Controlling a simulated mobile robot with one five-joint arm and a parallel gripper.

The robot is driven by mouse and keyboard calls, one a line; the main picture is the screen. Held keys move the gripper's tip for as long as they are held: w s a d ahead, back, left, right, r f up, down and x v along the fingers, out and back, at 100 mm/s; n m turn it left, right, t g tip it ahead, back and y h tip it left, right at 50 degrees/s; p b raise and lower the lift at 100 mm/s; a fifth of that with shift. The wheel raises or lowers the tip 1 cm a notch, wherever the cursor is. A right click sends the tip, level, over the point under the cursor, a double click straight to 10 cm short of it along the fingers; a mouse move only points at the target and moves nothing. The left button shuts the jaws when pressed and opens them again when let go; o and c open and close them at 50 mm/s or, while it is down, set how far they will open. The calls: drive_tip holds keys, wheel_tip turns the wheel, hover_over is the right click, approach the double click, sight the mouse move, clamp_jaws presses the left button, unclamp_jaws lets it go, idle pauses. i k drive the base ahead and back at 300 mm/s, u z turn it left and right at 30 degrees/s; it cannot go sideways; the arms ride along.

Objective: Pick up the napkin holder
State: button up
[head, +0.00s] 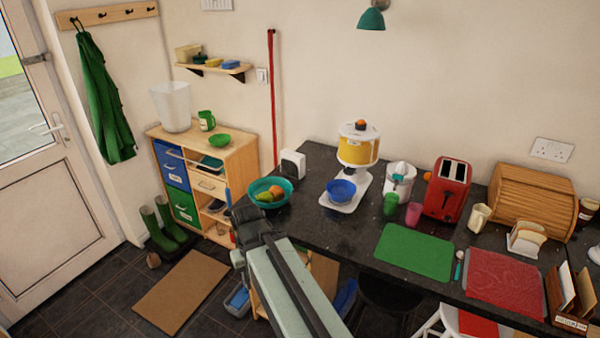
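No holder in view is plainly a napkin holder. A wooden holder (571,323) with a small label stands at the bottom right of the counter, with upright cards or papers in brown and cream. A small white rack (523,252) with cream, brown-edged slices stands further back, in front of the bread bin; it looks more like a toast rack. My gripper (246,222) is left of centre, near the counter's left end, far from both holders. It is small and dark here, and I cannot tell if its fingers are open.
A dark stool (385,292) stands at the counter's front.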

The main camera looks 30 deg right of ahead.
sight(292, 163)
drive_tip(key=u, duration=0.3)
drive_tip(key=i, duration=1.35)
drive_tip(key=z, duration=0.25)
